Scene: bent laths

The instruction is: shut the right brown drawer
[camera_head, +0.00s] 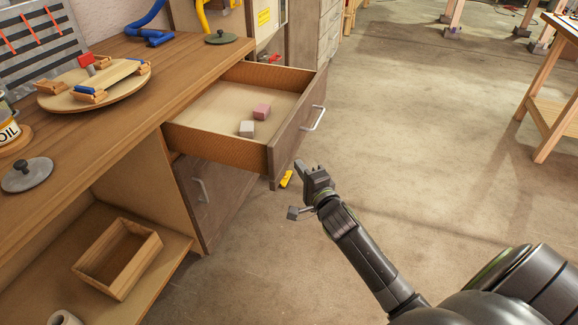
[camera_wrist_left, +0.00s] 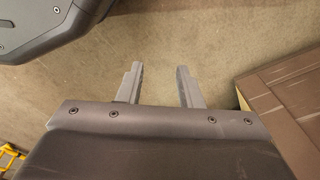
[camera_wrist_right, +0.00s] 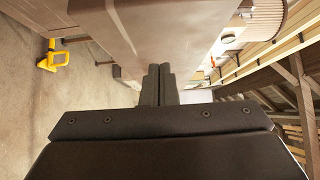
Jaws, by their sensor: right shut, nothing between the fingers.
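The brown drawer (camera_head: 288,140) stands pulled out of the workbench in the head view, with a silver handle (camera_head: 313,118) on its front. A pink block (camera_head: 262,111) and a pale grey block (camera_head: 247,128) lie inside it. My right gripper (camera_head: 302,170) is shut and empty, beside the near lower corner of the drawer front; I cannot tell whether it touches. In the right wrist view its closed fingers (camera_wrist_right: 158,84) point along a brown panel (camera_wrist_right: 130,25). My left gripper (camera_wrist_left: 158,85) is open and empty above the floor, seen only in the left wrist view.
The worktop (camera_head: 130,125) carries a round board (camera_head: 95,85) and a grey lid (camera_head: 28,175). Below the open drawer is a closed door with a handle (camera_head: 199,190). A wooden box (camera_head: 117,258) sits on the lower shelf.

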